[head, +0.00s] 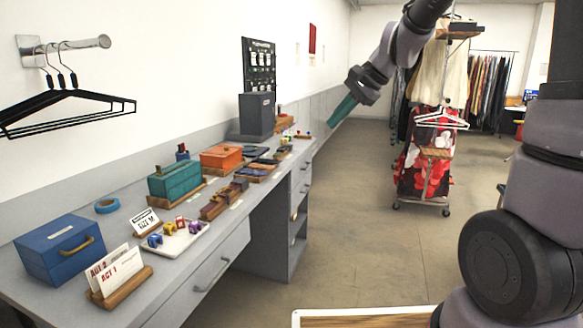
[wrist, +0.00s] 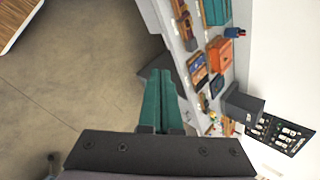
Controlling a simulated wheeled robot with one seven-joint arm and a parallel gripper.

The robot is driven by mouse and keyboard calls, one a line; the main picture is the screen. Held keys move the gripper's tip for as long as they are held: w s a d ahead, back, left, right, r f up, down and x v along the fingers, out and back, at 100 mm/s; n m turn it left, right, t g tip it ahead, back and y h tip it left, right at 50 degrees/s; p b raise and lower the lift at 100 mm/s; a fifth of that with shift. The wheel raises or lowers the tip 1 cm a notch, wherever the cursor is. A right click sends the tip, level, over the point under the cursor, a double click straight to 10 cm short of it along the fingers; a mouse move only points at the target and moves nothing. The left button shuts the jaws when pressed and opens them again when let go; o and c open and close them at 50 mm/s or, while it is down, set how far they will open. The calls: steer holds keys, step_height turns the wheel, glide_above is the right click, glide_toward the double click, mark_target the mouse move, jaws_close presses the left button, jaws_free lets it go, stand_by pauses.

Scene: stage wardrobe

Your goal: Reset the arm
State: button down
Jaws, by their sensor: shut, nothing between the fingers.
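My gripper (head: 342,111) has teal fingers and is raised in the air, off the right edge of the grey counter (head: 236,240) in the head view. In the wrist view my gripper (wrist: 161,75) shows its two teal fingers side by side and pressed together, with nothing between them. The arm comes in from the upper right of the head view and is bent. The fingers touch nothing that I can see.
The counter holds a blue box (head: 62,249), a teal box (head: 175,180), an orange box (head: 221,156) and a dark grey box (head: 257,114). Black hangers (head: 66,97) hang on the wall at left. A clothes rack (head: 424,165) stands behind.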

steer(key=s+d+r+n+t+h, duration=0.1)
steer(key=s+d+r+n+h, duration=0.1)
steer(key=s+d, duration=0.4)
steer(key=s+d+r+n+t+h, duration=0.2)
steer(key=s+d, duration=0.5)
steer(key=s, duration=0.7)
steer(key=shift+s+d+r+n+h, duration=0.2)
steer(key=shift+r+n+h, duration=0.1)
steer(key=shift+r+n, duration=0.55)
